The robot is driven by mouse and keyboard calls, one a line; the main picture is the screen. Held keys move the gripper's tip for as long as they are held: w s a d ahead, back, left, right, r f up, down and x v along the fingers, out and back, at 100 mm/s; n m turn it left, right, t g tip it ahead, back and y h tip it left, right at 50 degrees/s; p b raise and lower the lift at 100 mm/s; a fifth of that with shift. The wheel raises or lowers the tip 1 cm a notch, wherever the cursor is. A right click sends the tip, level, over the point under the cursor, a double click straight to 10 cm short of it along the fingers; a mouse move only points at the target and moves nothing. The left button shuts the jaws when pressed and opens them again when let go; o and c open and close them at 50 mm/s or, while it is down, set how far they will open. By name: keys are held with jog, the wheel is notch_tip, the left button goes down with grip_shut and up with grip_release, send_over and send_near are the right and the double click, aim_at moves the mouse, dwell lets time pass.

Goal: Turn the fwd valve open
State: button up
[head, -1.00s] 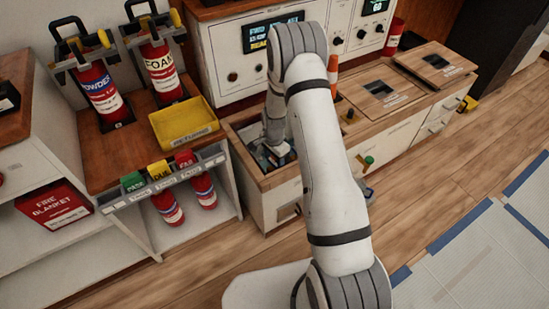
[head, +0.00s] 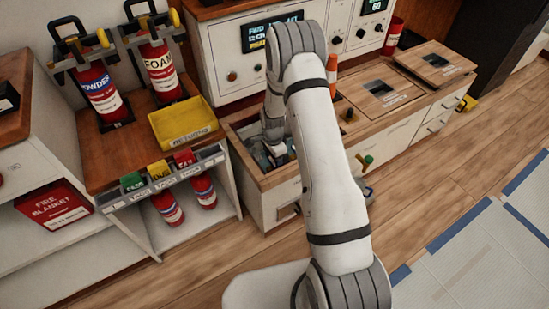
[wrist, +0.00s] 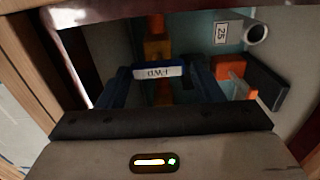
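In the wrist view, a white label reading FWD (wrist: 157,72) shows upside down near the middle. An orange valve part (wrist: 157,49) stands just beyond it, with a teal pipe behind. My gripper (wrist: 160,78) has its two dark blue fingers apart, one on each side of the label, and I see nothing clamped between them. Whether a finger touches the valve, I cannot tell. In the head view my gripper (head: 276,152) is down inside the open compartment of the low wooden-topped cabinet (head: 262,183). My arm hides much of it, and the valve cannot be made out there.
In the wrist view, another orange part (wrist: 236,68) with a dark plate (wrist: 266,82) and a pipe end (wrist: 256,33) lie to the right, close to the fingers. The compartment walls are near.

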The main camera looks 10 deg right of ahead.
jog(key=o, duration=0.3)
jog(key=shift+r+p, duration=2.4)
jog(key=shift+r, duration=1.55)
notch_tip(320, 180, up, 14)
jog(key=s+n+p, duration=0.2)
jog(key=p, duration=0.2)
notch_tip(320, 180, up, 18)
jog(key=n+t+p, duration=0.1)
jog(key=n+p, duration=0.3)
jog(key=p, duration=0.2)
send_over(273, 161)
jog(key=s, duration=0.8)
jog(key=s+r+n+p, duration=0.3)
jog(key=s+r, duration=0.3)
jog(key=r, duration=0.1)
jog(key=s+r+n+t+p, duration=0.1)
jog(key=s+r+n+p, duration=0.1)
jog(key=s+r+p, duration=0.2)
jog(key=s+r+n+p, duration=0.3)
jog(key=s+r, duration=0.7)
jog(key=r, duration=0.1)
jog(key=shift+s+r+n+t, duration=0.1)
jog(key=shift+r+n+t, duration=0.2)
